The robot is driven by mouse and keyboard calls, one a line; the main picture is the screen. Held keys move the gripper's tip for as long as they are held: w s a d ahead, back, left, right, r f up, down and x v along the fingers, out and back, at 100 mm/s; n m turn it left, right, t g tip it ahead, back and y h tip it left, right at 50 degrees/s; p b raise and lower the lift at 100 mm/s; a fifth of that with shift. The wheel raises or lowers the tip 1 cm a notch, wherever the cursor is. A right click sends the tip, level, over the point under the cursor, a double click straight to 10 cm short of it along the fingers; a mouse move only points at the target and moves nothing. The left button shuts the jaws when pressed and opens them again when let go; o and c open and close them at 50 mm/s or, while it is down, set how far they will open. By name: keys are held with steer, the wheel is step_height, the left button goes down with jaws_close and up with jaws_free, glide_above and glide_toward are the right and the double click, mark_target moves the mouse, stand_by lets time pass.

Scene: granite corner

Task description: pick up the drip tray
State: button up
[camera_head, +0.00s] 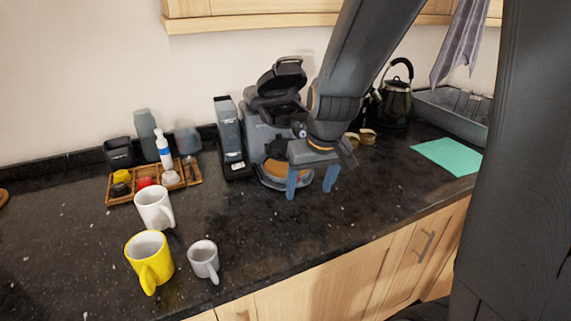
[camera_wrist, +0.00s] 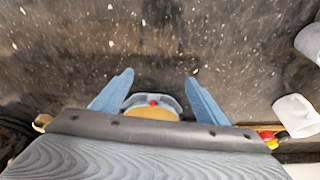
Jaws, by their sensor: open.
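The drip tray (camera_head: 268,183) is a rounded grey piece at the foot of the dark coffee machine (camera_head: 262,130), with an orange-tan surface above it. In the wrist view the drip tray's grey rim (camera_wrist: 140,99) shows a small red dot, and the rest is hidden behind my gripper's body. My gripper (camera_head: 309,193) is open, its blue fingers pointing down just in front of the machine. In the wrist view the fingers of my gripper (camera_wrist: 159,77) lie on either side of the tray, with nothing visibly held. I cannot tell whether they touch it.
A white mug (camera_head: 154,207), a yellow mug (camera_head: 148,262) and a grey mug (camera_head: 203,260) stand at the front left. A dark narrow box (camera_head: 230,140) stands beside the machine. A wooden organizer (camera_head: 123,195) is farther left. A black kettle (camera_head: 396,104) and green cloth (camera_head: 448,155) are right.

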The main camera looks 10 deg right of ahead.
steer(key=t, duration=0.1)
glide_toward(298, 182)
steer(key=f, duration=0.2)
steer(key=shift+w+p+x, duration=0.25)
steer(key=shift+p+x, duration=0.1)
steer(key=shift+x, duration=1.5)
steer(key=shift+w+p+x, duration=0.2)
steer(key=shift+p+x, duration=0.15)
steer(key=shift+x, duration=1.55)
steer(key=shift+r, duration=0.2)
steer(key=shift+c, duration=0.4)
jaws_close()
